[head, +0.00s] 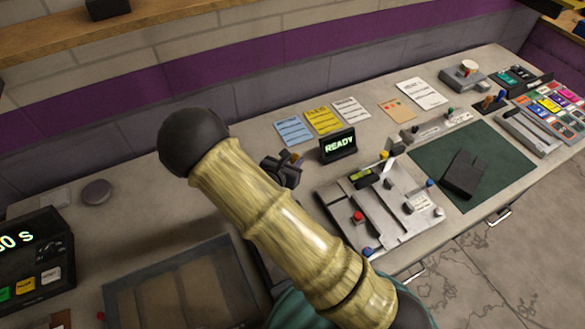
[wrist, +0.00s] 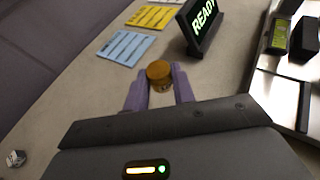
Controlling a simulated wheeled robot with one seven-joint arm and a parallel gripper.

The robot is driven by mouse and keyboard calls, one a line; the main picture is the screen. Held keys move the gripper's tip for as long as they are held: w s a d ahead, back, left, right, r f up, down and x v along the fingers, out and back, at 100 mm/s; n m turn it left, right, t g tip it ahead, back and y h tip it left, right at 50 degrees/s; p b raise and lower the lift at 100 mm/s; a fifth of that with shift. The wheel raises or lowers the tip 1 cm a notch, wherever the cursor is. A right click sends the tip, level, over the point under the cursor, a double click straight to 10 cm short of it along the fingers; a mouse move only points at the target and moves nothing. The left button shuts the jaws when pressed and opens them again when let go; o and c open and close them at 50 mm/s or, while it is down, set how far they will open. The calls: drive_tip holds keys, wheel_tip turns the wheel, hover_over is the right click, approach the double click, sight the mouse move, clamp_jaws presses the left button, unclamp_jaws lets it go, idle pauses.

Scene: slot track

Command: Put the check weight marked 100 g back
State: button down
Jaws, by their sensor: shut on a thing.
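A round brass-coloured weight (wrist: 159,72) sits between the two purple fingertips of my gripper (wrist: 161,84) in the wrist view. The gripper is shut on it. No marking on the weight can be read, so I cannot tell that it is the 100 g one. In the head view my gripper (head: 283,168) is over the bench, left of the READY display, and a small bit of brass (head: 297,158) shows at its tips. I cannot tell how high the weight is above the bench. My arm covers part of the bench in the head view.
The READY display (head: 338,145) and the slotted track board (head: 378,212) stand right of my gripper. Paper cards (head: 294,130) lie behind it. A dark framed case (head: 180,285) lies front left. A small metal piece (wrist: 15,158) lies at the wrist view's left.

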wheel_tip(320, 180, down, 4)
drive_tip(key=shift+r+p, duration=0.1)
drive_tip(key=shift+p, duration=0.2)
drive_tip(key=shift+f+b, duration=0.35)
